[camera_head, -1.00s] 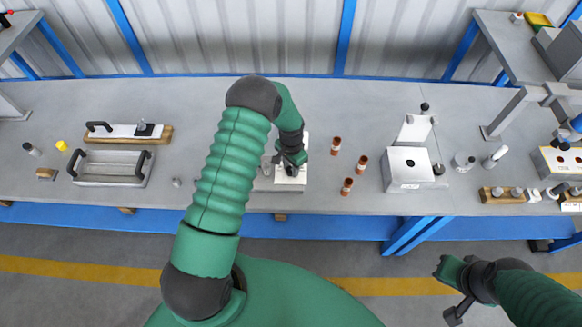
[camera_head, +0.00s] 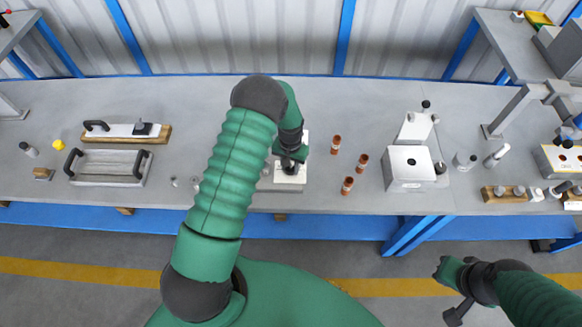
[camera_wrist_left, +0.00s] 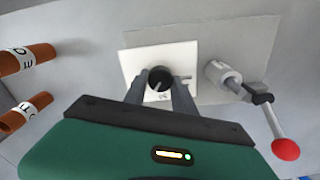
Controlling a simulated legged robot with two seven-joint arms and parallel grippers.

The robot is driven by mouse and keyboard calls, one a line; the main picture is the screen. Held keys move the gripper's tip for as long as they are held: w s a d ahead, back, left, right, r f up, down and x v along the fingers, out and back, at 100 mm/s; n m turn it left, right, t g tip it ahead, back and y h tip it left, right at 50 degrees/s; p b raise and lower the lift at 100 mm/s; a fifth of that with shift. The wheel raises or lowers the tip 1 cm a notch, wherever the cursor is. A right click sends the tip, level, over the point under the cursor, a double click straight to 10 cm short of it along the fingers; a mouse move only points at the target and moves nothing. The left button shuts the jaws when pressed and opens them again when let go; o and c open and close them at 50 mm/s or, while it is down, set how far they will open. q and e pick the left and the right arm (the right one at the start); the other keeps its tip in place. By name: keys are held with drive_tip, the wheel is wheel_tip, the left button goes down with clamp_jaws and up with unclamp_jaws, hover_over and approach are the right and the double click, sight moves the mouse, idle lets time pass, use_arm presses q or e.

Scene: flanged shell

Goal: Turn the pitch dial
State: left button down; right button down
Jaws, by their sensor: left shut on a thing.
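The pitch dial is a small black round knob (camera_wrist_left: 160,77) with a light pointer on its right side, in the left wrist view. It stands on a white plate (camera_wrist_left: 135,60) with small dark marks near its lower edge. My left gripper (camera_wrist_left: 160,90) is shut on the dial, one finger on each side. In the head view my left gripper (camera_head: 289,160) is over the white plate (camera_head: 292,180) and hides most of the dial. My right gripper (camera_head: 450,291) is open and empty, in front of the bench at lower right.
A grey cylinder (camera_wrist_left: 222,75) and a lever with a red ball (camera_wrist_left: 285,149) stand right of the plate in the left wrist view. Several brown tubes (camera_head: 348,186) stand right of the plate in the head view. A white box (camera_head: 408,168) is further right.

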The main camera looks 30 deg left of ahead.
use_arm(q)
drive_tip(key=n, duration=0.3)
drive_tip(key=shift+s+f+n+b, duration=0.15)
drive_tip(key=shift+s+n+b, duration=0.1)
drive_tip(key=shift+n+b, duration=0.1)
drive_tip(key=shift+d+n, duration=0.1)
drive_tip(key=shift+n, duration=1.45)
drive_tip(key=c, duration=1)
unclamp_jaws()
drive_tip(key=shift+c, duration=0.2)
drive_tip(key=shift+w, duration=0.1)
